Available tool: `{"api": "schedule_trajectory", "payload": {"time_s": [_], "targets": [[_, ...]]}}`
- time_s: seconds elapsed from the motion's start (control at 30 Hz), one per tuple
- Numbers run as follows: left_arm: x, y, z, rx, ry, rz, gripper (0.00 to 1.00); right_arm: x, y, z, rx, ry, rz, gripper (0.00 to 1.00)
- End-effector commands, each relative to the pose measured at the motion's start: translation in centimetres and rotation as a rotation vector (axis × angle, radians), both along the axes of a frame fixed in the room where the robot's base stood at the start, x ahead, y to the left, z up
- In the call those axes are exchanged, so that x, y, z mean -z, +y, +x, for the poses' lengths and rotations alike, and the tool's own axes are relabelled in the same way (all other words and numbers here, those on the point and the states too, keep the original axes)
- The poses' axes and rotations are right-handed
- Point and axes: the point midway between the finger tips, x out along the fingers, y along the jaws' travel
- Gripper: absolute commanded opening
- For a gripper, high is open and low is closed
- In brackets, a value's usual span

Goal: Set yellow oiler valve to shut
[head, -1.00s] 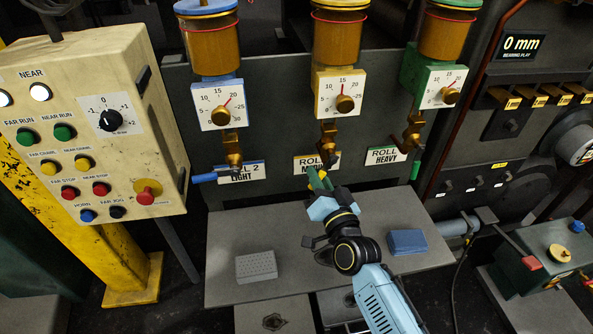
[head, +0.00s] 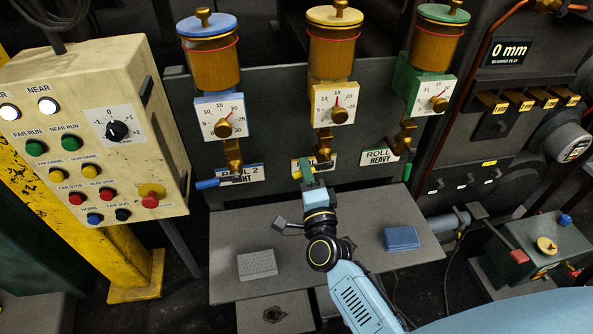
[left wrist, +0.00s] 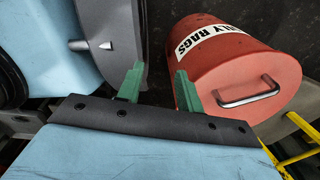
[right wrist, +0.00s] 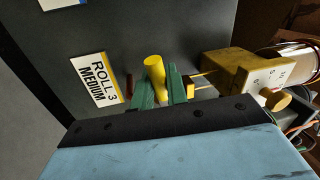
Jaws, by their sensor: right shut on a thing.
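The yellow oiler (head: 332,53) is the middle one, with an amber cup above a dial. Its brass valve (head: 323,147) hangs below, in front of the ROLL 3 MEDIUM label (right wrist: 96,80). My right gripper (head: 306,174) is at this valve, its green fingers shut on the yellow valve handle (right wrist: 155,72). The handle's end sticks out between the fingers in the right wrist view. The lever's exact angle is partly hidden by the gripper. My left gripper (left wrist: 156,85) is open and empty, beside a red rag can (left wrist: 238,70), and out of the head view.
The blue oiler (head: 211,62) with its blue lever (head: 207,184) pointing left stands left. The green oiler (head: 437,52) with its green lever (head: 407,172) pointing down stands right. A grey shelf (head: 350,270) below carries a blue block (head: 401,238) and a perforated grey block (head: 257,265).

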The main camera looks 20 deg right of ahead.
Motion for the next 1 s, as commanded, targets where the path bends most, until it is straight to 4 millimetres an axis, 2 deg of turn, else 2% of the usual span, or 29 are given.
{"api": "schedule_trajectory", "payload": {"time_s": [0.3, 0.87, 0.9, 1.0], "targets": [[-0.5, -0.1, 1.4, -0.001, -0.021, -0.002, 0.36, -0.7, 0.2, 0.1, -0.001, -0.027, 0.122, 0.00], [-0.5, -0.7, 1.3, -0.003, -0.022, -0.010, 0.36, -0.9, 0.1, 0.1, -0.001, -0.034, 0.150, 0.00], [-0.5, -0.7, 1.3, -0.003, -0.021, -0.009, 0.36, -0.9, 0.1, 0.1, -0.001, -0.035, 0.150, 0.20], [-0.5, -0.7, 1.2, -0.003, -0.018, -0.010, 0.36, -0.9, 0.1, 0.1, -0.001, -0.034, 0.149, 0.33]]}}
